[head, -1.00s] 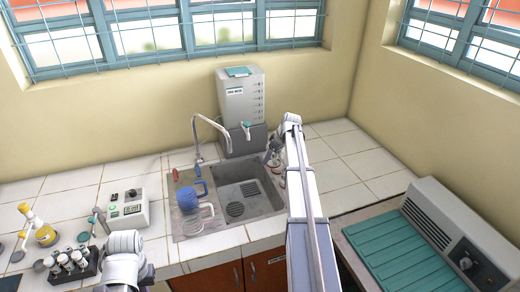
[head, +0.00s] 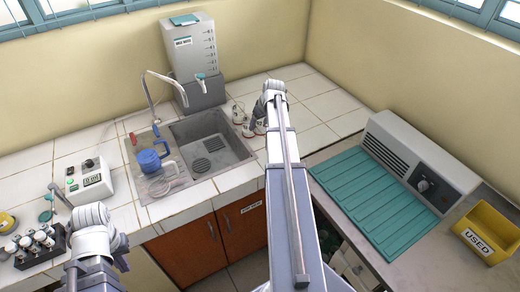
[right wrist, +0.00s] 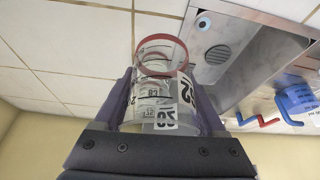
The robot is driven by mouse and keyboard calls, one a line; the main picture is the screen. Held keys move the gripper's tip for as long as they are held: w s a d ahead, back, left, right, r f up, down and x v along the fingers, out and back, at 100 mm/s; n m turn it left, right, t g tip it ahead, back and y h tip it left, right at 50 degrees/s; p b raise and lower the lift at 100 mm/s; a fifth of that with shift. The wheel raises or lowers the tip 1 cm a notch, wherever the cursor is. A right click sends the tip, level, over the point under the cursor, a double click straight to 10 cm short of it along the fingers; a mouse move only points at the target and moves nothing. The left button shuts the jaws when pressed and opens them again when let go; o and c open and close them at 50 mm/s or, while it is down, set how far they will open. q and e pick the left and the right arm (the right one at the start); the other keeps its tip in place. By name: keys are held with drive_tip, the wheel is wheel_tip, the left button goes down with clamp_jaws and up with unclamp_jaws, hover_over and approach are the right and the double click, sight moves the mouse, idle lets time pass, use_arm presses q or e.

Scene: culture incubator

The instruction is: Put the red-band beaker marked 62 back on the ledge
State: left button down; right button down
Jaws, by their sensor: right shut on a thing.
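The clear glass beaker with a red rim band shows close up in the right wrist view (right wrist: 158,85), held between the two fingers of my right gripper (right wrist: 170,100). White labels with black digits face the camera, seen turned and overlapping through the glass; one appears to read 62. In the head view my right gripper (head: 257,118) is over the tiled counter just right of the sink, among small glass beakers (head: 238,114). The arm hides part of this spot. My left gripper (head: 120,252) is at the lower left, mostly hidden by its own wrist; its jaws cannot be made out.
The sink (head: 215,150) has a blue jug (head: 148,160) on its left side. A water tank (head: 192,50) stands behind. A tube rack (head: 40,248) and a meter (head: 88,182) are at left. A ribbed teal mat (head: 360,200) and yellow USED bin (head: 485,232) are at right.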

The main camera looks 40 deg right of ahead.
sight(265, 128)
drive_tip(key=shift+f+b, duration=5.1)
drive_tip(key=shift+f, duration=0.05)
drive_tip(key=shift+r, duration=0.15)
unclamp_jaws()
drive_tip(key=shift+s+r+p, duration=0.15)
drive_tip(key=shift+r+p, duration=0.45)
drive_tip(key=shift+p, duration=0.1)
drive_tip(key=p+v, duration=1)
drive_tip(key=v, duration=0.1)
drive_tip(key=shift+f, duration=0.1)
